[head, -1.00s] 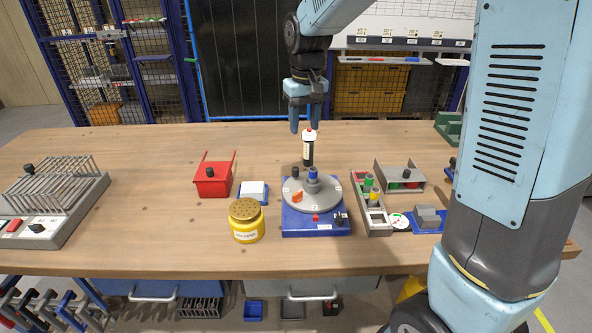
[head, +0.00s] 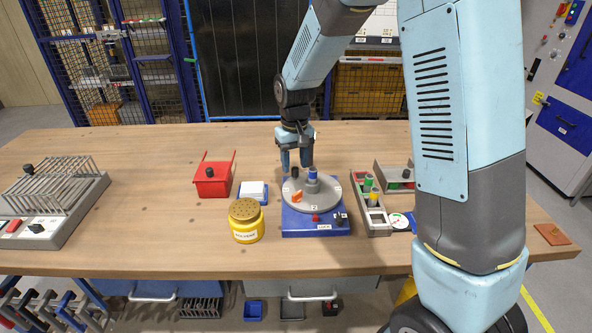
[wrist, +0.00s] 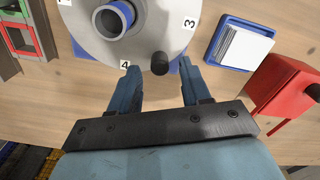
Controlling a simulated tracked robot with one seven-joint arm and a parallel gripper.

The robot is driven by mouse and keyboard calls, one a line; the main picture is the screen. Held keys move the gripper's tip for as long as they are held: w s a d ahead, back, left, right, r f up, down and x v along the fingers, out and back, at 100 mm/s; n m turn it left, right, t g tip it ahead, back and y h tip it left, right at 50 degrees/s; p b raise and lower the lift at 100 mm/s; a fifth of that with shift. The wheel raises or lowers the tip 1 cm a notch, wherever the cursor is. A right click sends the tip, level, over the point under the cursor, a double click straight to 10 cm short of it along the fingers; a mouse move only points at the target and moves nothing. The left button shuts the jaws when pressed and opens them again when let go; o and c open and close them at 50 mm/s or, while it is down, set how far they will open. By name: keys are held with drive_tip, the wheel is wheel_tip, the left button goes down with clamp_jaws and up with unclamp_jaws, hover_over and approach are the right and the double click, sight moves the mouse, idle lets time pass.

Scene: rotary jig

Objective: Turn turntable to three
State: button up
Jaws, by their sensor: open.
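The turntable is a grey round disc (head: 325,200) on a blue base (head: 290,222) on the bench. A grey hub with a blue ring (head: 312,177) stands at its centre. In the wrist view the disc (wrist: 155,30) carries the labels 4 and 3 near its rim. A dark upright knob (wrist: 160,63) stands at the disc's rim. My gripper (head: 295,162) is open and points down at the far side of the turntable. In the wrist view my gripper (wrist: 159,80) has its two blue fingers apart, with the knob ahead between them. I cannot tell whether either finger touches the disc.
A red box (head: 211,182) and a white card stack in a blue tray (head: 252,190) stand left. A yellow solvent tub (head: 246,222) is at the front left. A grey parts tray (head: 371,205) is close on the right. The bench behind is clear.

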sight(295, 167)
drive_tip(key=shift+f, duration=1.5)
drive_tip(key=shift+c, duration=0.4)
clamp_jaws()
drive_tip(key=shift+d, duration=0.2)
drive_tip(key=shift+a, duration=0.15)
